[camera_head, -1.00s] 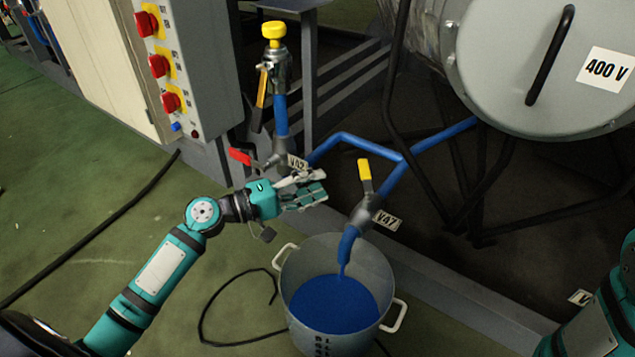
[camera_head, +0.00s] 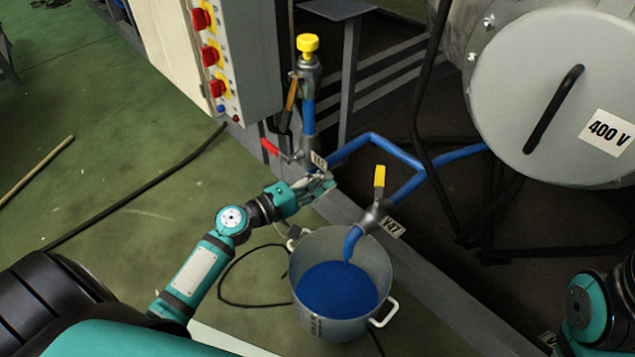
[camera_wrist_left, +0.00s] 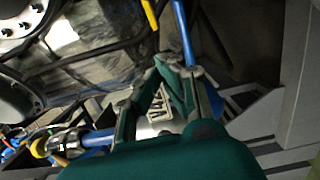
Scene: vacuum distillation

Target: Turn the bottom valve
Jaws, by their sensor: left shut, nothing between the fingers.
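The valve with the yellow lever (camera_head: 379,177) sits on the blue pipe beside the V47 tag (camera_head: 391,228); its lever points up. A second valve with a red lever (camera_head: 270,147) stands further back on the upright pipe; its lever points left. My left gripper (camera_head: 324,183) is shut and empty, just below the second valve's tag and left of the yellow lever, apart from that lever. It also shows in the left wrist view (camera_wrist_left: 163,75), its fingers meeting at the tips. My right gripper is out of view.
A metal pot (camera_head: 341,239) with blue liquid stands below the V47 spout. A switch box (camera_head: 236,60) with red knobs is at the back. A large grey tank (camera_head: 540,110) fills the right. A black cable (camera_head: 130,200) lies on the green floor.

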